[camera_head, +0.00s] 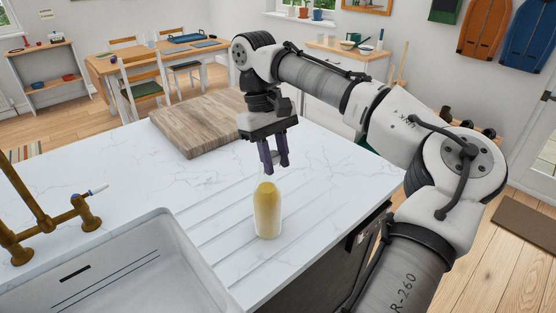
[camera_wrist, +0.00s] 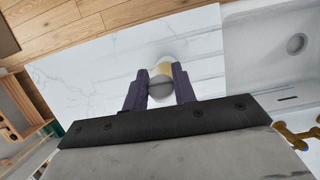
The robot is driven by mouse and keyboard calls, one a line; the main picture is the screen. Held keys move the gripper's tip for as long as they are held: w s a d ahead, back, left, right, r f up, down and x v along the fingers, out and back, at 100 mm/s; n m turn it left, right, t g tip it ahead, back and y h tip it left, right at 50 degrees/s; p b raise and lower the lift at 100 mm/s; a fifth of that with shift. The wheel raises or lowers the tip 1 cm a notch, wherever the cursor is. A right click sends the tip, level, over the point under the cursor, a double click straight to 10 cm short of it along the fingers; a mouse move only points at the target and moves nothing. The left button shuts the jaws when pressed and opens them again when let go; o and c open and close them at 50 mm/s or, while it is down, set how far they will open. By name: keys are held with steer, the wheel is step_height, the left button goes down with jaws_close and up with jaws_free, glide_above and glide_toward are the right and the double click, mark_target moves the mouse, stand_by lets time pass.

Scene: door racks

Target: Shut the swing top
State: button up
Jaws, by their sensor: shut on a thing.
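Between the fingers is a small grey cap (camera_head: 271,155), which I take for the swing top. In the wrist view the rounded grey cap (camera_wrist: 160,88) sits between the fingers (camera_wrist: 160,92), with the yellowish bottle (camera_wrist: 165,68) partly hidden beyond it. My gripper is shut on the cap. Any hinge or wire joining cap and bottle is too small to make out.
A wooden board (camera_head: 198,122) lies on the counter behind and left of my gripper. A white sink (camera_head: 130,270) with a brass tap (camera_head: 40,220) is at front left. The counter (camera_head: 335,170) is bare right of the bottle, up to its edge.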

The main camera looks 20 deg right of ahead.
steer(key=shift+w+a+g+h, duration=0.15)
steer(key=shift+w+g+h, duration=0.25)
steer(key=shift+g, duration=0.7)
steer(key=o, duration=1)
steer(key=shift+a+r, duration=0.1)
steer(key=shift+a, duration=0.1)
